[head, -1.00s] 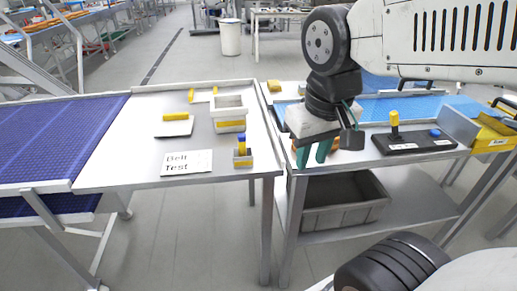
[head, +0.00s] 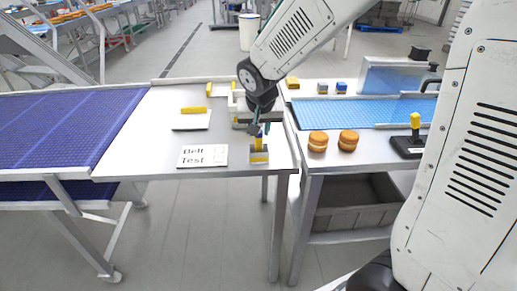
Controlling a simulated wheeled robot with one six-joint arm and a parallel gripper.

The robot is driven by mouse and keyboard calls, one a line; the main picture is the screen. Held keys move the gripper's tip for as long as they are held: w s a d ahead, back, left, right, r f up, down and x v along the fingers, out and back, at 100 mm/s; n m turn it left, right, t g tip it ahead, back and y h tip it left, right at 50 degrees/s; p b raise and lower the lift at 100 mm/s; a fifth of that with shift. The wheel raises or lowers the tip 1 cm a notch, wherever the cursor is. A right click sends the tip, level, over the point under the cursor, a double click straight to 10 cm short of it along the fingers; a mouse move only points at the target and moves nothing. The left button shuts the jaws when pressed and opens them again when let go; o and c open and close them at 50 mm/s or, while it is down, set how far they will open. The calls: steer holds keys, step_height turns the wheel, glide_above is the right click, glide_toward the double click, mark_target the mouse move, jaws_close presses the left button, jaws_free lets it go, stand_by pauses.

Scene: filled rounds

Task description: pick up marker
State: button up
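The marker (head: 259,143), with a yellow part showing, stands upright in a small grey and yellow holder (head: 259,157) near the front right corner of the left table. My gripper (head: 258,131) is directly over the marker, pointing down, with its fingertips around or just in front of the marker's top. The fingers are small and overlap the marker, so I cannot tell whether they are open or shut on it. The marker's upper part is partly hidden.
A white "Belt Test" card (head: 203,156) lies left of the holder. Behind are a white pad (head: 190,121) with a yellow block and a pale box partly behind my gripper. Two filled rounds (head: 317,142) (head: 348,141) sit on the right table. A blue belt (head: 50,130) is at left.

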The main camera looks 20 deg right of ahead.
mark_target(259, 138)
steer(key=x, duration=0.4)
steer(key=shift+s+a+f, duration=0.1)
steer(key=shift+s+f, duration=0.05)
steer(key=shift+f, duration=0.1)
jaws_close()
